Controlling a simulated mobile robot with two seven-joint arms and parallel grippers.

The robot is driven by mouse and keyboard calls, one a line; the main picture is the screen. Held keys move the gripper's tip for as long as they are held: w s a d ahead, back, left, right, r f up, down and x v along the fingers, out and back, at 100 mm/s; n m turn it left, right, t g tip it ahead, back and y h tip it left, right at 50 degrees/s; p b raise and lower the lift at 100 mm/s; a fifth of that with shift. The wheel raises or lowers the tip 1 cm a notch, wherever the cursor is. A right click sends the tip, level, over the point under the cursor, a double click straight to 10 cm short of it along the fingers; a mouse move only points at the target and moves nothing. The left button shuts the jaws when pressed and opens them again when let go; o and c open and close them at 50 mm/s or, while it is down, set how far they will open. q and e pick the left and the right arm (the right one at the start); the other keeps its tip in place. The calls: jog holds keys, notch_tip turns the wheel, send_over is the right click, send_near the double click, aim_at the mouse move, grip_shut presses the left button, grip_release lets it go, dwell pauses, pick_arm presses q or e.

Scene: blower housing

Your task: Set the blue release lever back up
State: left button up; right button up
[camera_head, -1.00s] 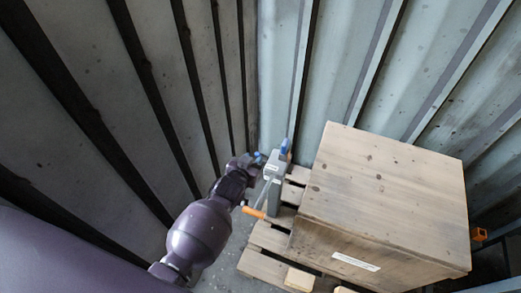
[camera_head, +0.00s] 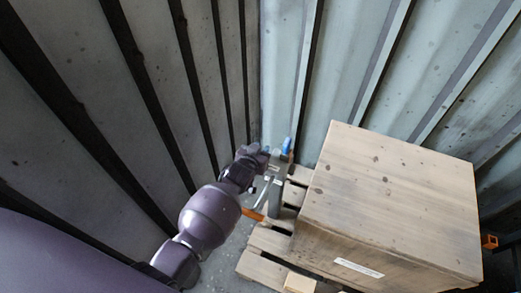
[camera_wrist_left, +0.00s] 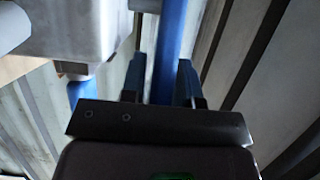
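A grey housing (camera_head: 274,196) stands upright at the left edge of the pallet. A blue part (camera_head: 287,146) shows at its upper right in the head view. My left gripper (camera_head: 264,158) is at the upper left of the housing and hides what lies under it. In the left wrist view, a long blue bar (camera_wrist_left: 171,40), apparently the lever, runs between the two fingers of my left gripper (camera_wrist_left: 162,82). The fingers stand apart on either side of the bar; firm contact does not show. Another blue piece (camera_wrist_left: 82,92) shows below the pale housing (camera_wrist_left: 85,30). My right gripper is not in view.
An orange crank handle (camera_head: 254,214) sticks out to the left below my gripper. A large wooden box (camera_head: 390,195) sits on the pallet (camera_head: 262,270) to the right. Corrugated walls (camera_head: 335,80) close in behind and on the left.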

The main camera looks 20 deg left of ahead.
pick_arm(q)
grip_shut()
jog(key=shift+w+r+p, duration=0.15)
jog(key=shift+r+p, duration=0.05)
jog(key=shift+p, duration=0.1)
jog(key=shift+w+r+g+p, duration=0.4)
jog(key=shift+g+p, duration=0.3)
jog(key=shift+p, duration=0.1)
jog(key=g, duration=0.1)
jog(key=f+g+p, duration=0.1)
jog(key=shift+w+f+g, duration=0.3)
jog(key=shift+w, duration=0.05)
